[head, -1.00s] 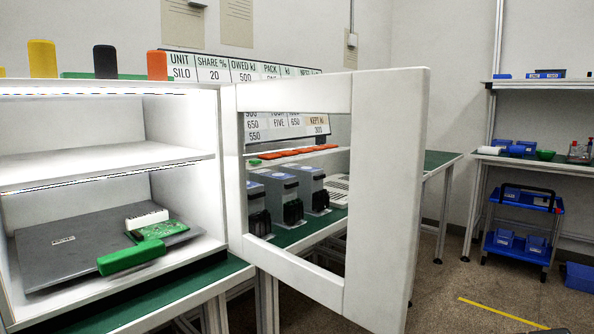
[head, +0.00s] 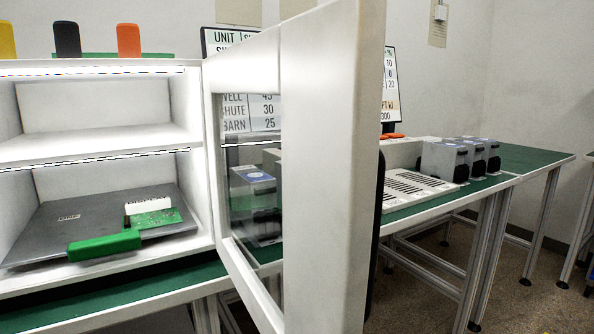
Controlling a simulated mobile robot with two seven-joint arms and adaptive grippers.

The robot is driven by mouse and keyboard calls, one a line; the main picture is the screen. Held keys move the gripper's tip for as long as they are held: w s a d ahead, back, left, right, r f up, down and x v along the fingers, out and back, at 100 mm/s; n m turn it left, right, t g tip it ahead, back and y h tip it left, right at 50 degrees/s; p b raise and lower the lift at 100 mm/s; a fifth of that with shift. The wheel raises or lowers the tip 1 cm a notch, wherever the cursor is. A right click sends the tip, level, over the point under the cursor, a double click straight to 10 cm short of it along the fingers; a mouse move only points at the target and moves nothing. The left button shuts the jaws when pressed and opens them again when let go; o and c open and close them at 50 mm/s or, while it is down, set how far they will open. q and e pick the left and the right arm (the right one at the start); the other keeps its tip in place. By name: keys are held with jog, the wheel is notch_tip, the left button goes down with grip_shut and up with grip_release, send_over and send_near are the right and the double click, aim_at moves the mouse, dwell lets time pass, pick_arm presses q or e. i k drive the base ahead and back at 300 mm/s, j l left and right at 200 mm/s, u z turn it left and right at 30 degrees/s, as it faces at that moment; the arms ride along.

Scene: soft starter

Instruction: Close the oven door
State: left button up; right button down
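The white oven (head: 93,98) stands open at the left of the head view, on a table with a green top. Its white door (head: 325,170), with a see-through window (head: 250,165), is swung out toward me, hinged at the oven's right edge. Inside, on the lower level, lies a dark grey tray (head: 75,220) with a green handle (head: 104,245) at its front. A green circuit board with a white block (head: 148,206) rests on the tray. The oven's middle shelf (head: 95,143) is bare. Neither gripper shows in the view.
Yellow, black (head: 67,40) and orange (head: 129,40) pieces stand on top of the oven. Right of the door, a green-topped table (head: 535,160) holds several grey boxes (head: 445,160) and a barcode-striped panel (head: 412,187). A sign board (head: 390,85) stands behind. Floor shows at the lower right.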

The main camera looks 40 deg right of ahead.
aim_at(325, 62)
jog(key=k+l, duration=0.1)
jog(key=l, duration=0.25)
jog(key=k+l, duration=0.1)
jog(key=l, duration=0.65)
jog(key=k+l, duration=0.3)
jog(key=l+u, duration=0.05)
